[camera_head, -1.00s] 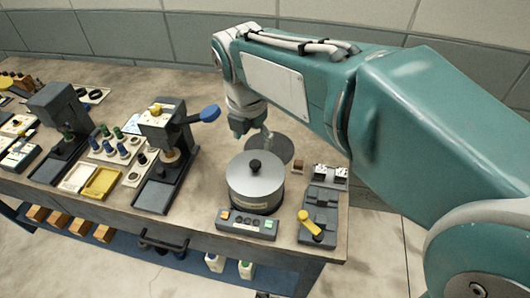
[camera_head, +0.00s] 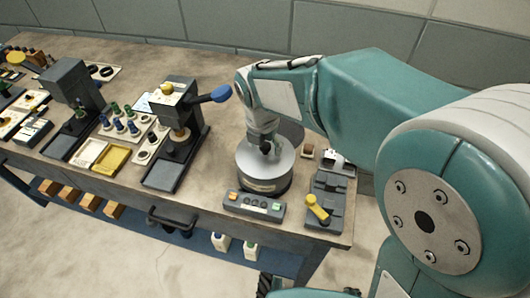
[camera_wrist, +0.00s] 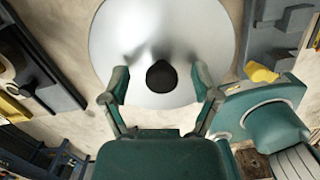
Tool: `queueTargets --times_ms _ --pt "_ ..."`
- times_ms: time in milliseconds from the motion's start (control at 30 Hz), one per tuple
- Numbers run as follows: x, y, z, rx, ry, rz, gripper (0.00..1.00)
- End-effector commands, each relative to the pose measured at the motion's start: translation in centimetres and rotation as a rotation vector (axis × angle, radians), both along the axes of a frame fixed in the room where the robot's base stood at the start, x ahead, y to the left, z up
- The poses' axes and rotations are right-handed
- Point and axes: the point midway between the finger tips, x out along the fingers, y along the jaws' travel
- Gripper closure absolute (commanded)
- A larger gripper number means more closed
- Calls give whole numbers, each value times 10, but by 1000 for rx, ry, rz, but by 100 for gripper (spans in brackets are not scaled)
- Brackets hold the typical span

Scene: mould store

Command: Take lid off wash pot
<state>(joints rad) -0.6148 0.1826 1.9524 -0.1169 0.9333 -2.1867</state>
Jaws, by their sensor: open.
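The wash pot (camera_head: 262,184) is a round metal pot with a dark base band, standing near the right end of the bench. Its silver lid (camera_head: 282,163) sits on top. The lid's black knob (camera_wrist: 161,77) shows in the wrist view between the two fingers of my gripper (camera_wrist: 160,88). In the head view my gripper (camera_head: 266,146) is right above the lid, close around the knob, and partly hides it. The fingers are open, one on each side of the knob, with gaps between them and it.
A grey control box (camera_head: 254,205) with coloured buttons stands in front of the pot. A grey device with a yellow lever (camera_head: 317,208) is to its right. A press with a blue-ended handle (camera_head: 221,94) stands to its left.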

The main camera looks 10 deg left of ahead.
Motion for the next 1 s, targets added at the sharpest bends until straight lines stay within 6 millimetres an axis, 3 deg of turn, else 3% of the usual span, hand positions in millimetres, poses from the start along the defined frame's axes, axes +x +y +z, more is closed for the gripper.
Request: queueTargets --times_ms 200,367,400,767,1000 --pt "0 -1 -1 1 0 -1 21" --pt "0 -1 0 1 0 -1 92" --pt "0 -1 0 1 0 -1 100" --pt "0 0 0 1 0 0 100" --pt "0 0 20 2 -3 -1 100"
